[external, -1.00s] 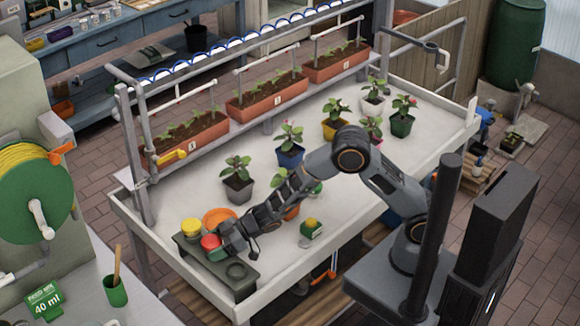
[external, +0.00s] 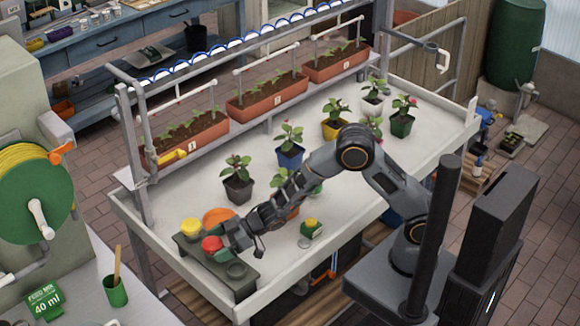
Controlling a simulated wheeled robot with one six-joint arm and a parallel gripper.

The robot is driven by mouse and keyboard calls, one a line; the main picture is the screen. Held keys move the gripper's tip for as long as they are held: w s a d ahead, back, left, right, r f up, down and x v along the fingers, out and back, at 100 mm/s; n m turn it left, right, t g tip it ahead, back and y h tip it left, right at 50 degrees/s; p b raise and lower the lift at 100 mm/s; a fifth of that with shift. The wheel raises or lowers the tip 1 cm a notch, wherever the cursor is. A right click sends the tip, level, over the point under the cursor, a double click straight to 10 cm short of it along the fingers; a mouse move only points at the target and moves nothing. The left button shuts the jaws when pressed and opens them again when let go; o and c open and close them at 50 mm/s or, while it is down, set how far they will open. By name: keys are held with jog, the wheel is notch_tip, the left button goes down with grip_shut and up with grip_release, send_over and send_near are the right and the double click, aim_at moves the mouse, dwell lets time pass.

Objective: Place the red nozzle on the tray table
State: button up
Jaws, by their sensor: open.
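The red nozzle (external: 211,243) sits in the middle place of a dark grey holder (external: 205,268) at the front left of the white tray table (external: 160,212). A yellow nozzle (external: 190,228) is in the place behind it on the left. The front right round place of the holder is empty. My gripper (external: 236,240) is open, just right of the red nozzle and very close to it. Whether its fingers touch or straddle the nozzle cannot be told from this view.
An orange dish (external: 218,215) lies just behind the holder. Several potted plants (external: 238,180) stand across the table. The front right of the table top is mostly bare.

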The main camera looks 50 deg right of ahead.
jog(key=f+v, duration=0.1)
jog(key=v, duration=1.1)
jog(key=w+d+r+m+t+h, duration=0.25)
jog(key=d+h, duration=0.25)
jog(key=d, duration=0.5)
jog(key=w+d+r+m+t+h, duration=0.1)
jog(key=d+r+m+h, duration=0.25)
jog(key=d, duration=0.55)
jog(key=s+d+r+m+g+h, duration=0.1)
jog(key=s+d+m+g+h, duration=0.1)
jog(key=d, duration=0.6)
jog(key=s+m+h, duration=0.1)
jog(key=s+m, duration=0.1)
jog(key=s, duration=0.1)
jog(key=shift+s, duration=0.25)
jog(key=shift+o, duration=0.4)
jog(key=s+d+m+g, duration=0.2)
jog(key=s+d+g, duration=0.1)
jog(key=s, duration=0.6)
jog(key=shift+d+r+g, duration=0.25)
jog(key=shift+r+g, duration=0.1)
jog(key=shift+r, duration=0.05)
jog(key=shift+s+m, duration=0.3)
jog(key=shift+s, duration=0.3)
jog(key=shift+a, duration=0.1)
